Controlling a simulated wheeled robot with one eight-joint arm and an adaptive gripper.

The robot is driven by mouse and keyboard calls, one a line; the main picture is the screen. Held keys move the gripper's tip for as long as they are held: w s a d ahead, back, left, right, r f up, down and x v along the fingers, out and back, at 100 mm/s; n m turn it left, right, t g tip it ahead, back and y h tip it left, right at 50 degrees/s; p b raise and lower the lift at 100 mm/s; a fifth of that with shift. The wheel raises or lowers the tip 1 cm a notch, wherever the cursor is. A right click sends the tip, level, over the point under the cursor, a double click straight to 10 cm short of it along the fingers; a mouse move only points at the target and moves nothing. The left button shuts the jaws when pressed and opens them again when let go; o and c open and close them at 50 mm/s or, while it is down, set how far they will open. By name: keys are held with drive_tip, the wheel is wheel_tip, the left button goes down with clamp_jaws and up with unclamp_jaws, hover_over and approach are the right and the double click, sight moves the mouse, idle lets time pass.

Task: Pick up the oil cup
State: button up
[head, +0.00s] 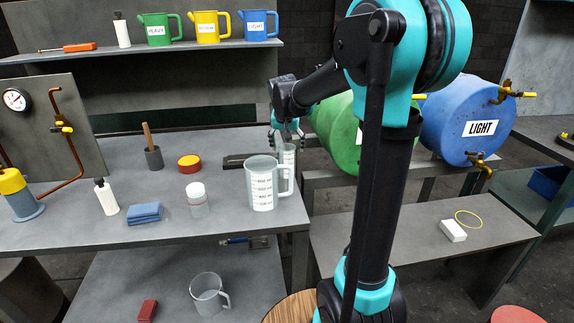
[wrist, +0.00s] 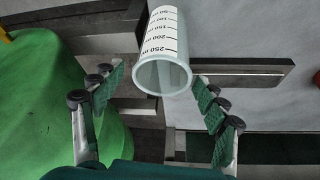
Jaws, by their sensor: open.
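No label marks a thing as the oil cup. A slim clear measuring vessel (head: 287,155) stands at the right end of the bench, partly hidden behind a larger clear jug (head: 262,184) with a handle. In the wrist view the slim vessel (wrist: 165,60) shows a white scale up to 250 ml and an open rim facing the camera. My gripper (head: 287,131) is above this vessel in the head view. In the wrist view my gripper (wrist: 160,100) is open, with green-padded fingers on either side of the rim. Contact cannot be told.
A dark flat bar (head: 237,160) lies beside the vessel. Another clear jug (head: 208,293) is on the lower shelf. A green drum (head: 337,130) stands close on the right.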

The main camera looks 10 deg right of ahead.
drive_tip(key=x, duration=0.4)
drive_tip(key=shift+a+f, duration=0.1)
drive_tip(key=shift+f, duration=0.35)
drive_tip(key=shift+c, duration=0.6)
drive_tip(key=c, duration=1.1)
drive_tip(key=shift+r, duration=0.1)
